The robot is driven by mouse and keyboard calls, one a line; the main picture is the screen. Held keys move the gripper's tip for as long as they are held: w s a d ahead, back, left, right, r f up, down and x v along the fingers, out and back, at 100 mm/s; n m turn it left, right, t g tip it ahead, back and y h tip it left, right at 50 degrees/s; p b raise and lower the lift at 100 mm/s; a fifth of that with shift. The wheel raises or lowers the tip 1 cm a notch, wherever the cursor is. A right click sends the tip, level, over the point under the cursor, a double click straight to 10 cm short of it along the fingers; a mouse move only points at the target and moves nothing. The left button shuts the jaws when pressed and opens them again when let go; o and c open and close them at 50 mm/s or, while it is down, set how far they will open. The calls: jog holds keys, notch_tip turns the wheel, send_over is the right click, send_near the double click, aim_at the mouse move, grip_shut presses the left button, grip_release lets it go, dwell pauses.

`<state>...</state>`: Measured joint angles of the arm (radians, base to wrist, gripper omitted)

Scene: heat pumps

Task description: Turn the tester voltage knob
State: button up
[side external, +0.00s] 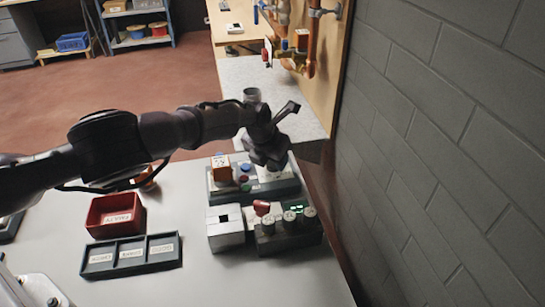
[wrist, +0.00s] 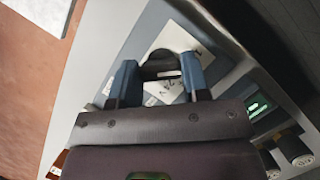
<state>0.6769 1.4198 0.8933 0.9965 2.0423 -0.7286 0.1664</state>
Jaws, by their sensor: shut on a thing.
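A dark round knob (wrist: 175,38) sits on a white marked plate (wrist: 205,52) in the wrist view. My gripper (wrist: 160,72) has its two blue-grey fingers on either side of the knob and is shut on it. The plate's markings are too blurred to read. In the side view my gripper (side external: 268,160) points down onto the right part of a grey tester panel (side external: 215,193), and hides the knob there. The panel also carries an orange block (side external: 221,166) and blue, red and green buttons (side external: 245,167) to the left of my gripper.
A red bin (side external: 100,232) and a compartment tray (side external: 105,271) lie left. A grey block wall (side external: 430,170) rises right.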

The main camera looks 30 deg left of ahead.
jog(key=o, duration=0.9)
jog(key=v, duration=1.3)
